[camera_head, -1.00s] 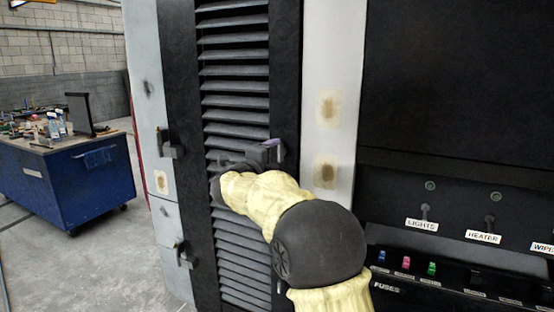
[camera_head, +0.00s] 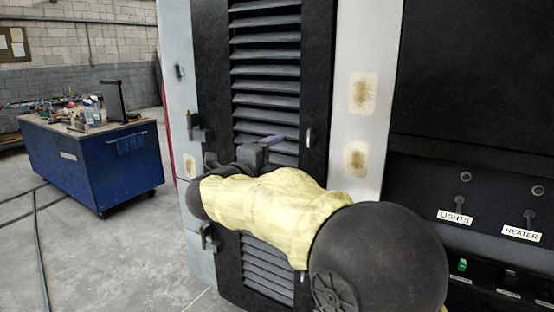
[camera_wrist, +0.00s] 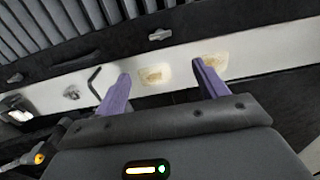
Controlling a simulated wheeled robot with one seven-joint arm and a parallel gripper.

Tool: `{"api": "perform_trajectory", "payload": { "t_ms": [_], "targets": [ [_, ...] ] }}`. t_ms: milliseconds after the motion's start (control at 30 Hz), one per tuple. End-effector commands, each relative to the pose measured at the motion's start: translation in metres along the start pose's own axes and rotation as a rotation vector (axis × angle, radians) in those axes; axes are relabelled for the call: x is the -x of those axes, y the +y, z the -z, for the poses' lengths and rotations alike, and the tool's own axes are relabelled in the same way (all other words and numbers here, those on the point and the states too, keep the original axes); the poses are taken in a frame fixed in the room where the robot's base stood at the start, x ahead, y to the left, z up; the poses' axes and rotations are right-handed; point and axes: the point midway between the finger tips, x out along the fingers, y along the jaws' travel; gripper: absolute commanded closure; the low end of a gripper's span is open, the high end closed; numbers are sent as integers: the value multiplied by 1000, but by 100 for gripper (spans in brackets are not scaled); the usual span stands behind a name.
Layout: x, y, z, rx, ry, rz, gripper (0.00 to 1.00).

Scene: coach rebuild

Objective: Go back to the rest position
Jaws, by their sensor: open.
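My gripper (camera_wrist: 160,82) shows in the wrist view with its two purple fingers wide apart and nothing between them. In the head view, my gripper (camera_head: 272,140) is mostly hidden behind my own arm; a bit of purple finger shows in front of the black louvred panel (camera_head: 265,70). My arm, with pale yellow sleeves and dark joints, reaches across the lower middle of the head view.
A white post with two rusty patches (camera_head: 363,92) stands right of the louvres. A dark switch panel has LIGHTS (camera_head: 455,217) and HEATER (camera_head: 521,233) labels. A blue workbench (camera_head: 95,165) with tools stands at left on open concrete floor.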

Motion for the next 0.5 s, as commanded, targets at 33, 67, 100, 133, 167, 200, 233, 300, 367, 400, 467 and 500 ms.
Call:
{"api": "perform_trajectory", "payload": {
  "t_ms": [33,67,100,133,167,200,233,300,367,400,467,500],
  "targets": [
    [0,0,0,0,0,0,28],
    [0,0,0,0,0,0,28],
    [0,0,0,0,0,0,28],
    [-1,0,0,2,-1,1,28],
    [-1,0,0,6,-5,2,28],
    [-2,1,0,16,-14,5,28],
    [-3,2,-1,28,-26,8,28],
    [-8,5,-2,76,-67,20,28],
    [-12,10,-4,141,-124,33,28],
    [-14,15,-6,194,-170,40,28],
    [-18,26,-8,293,-249,47,28],
    [-19,36,-8,364,-306,48,28]
  ]
}}
